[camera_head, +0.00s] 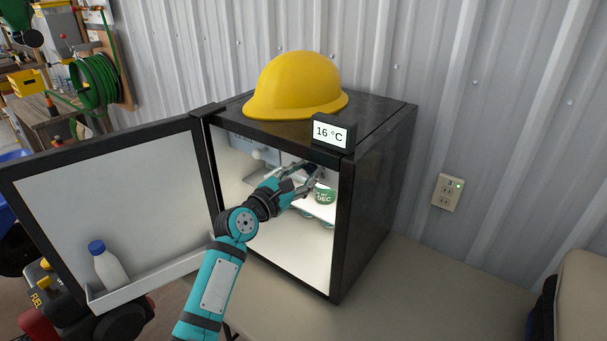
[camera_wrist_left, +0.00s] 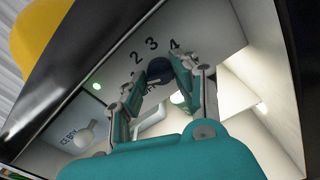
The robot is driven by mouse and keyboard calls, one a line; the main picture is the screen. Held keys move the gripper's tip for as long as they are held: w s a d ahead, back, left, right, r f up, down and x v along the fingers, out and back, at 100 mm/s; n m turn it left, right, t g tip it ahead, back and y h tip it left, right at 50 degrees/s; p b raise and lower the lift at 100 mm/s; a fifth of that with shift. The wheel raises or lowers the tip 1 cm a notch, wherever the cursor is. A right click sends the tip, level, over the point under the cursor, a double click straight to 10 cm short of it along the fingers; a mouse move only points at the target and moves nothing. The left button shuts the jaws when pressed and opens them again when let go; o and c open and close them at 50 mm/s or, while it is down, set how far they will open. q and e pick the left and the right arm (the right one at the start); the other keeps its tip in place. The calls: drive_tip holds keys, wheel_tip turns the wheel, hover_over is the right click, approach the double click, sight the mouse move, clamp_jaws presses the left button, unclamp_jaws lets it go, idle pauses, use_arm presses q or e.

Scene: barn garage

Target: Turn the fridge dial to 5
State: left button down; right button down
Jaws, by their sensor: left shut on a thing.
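The black mini fridge (camera_head: 378,190) stands on a table with its door (camera_head: 110,205) swung open to the left. In the left wrist view the dark fridge dial (camera_wrist_left: 159,68) is on a light panel with the printed numbers 2, 3 and 4 visible around it. A 5 and the dial's pointer cannot be made out. My left gripper (camera_head: 312,174) reaches inside the upper part of the fridge. In the wrist view its fingers (camera_wrist_left: 160,78) are shut on the dial, one on each side. The display (camera_head: 329,133) on top reads 16 °C. My right gripper is not in view.
A yellow hard hat (camera_head: 298,85) sits on the fridge. A green tub (camera_head: 324,195) is on the shelf close below my gripper. An ice box (camera_wrist_left: 72,140) is left of the dial, near a green light (camera_wrist_left: 97,86). A bottle (camera_head: 107,265) stands in the door rack.

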use_arm(q)
drive_tip(key=shift+m, duration=0.3)
drive_tip(key=m, duration=0.3)
drive_tip(key=shift+m, duration=0.4)
drive_tip(key=m+b, duration=0.1)
drive_tip(key=m, duration=0.3)
drive_tip(key=shift+f, duration=0.1)
drive_tip(key=m+b, duration=0.1)
drive_tip(key=m, duration=0.5)
drive_tip(key=shift+f, duration=0.1)
drive_tip(key=m+b, duration=0.2)
drive_tip(key=m, duration=1.9)
drive_tip(key=shift+f+m, duration=0.1)
drive_tip(key=shift+m, duration=0.3)
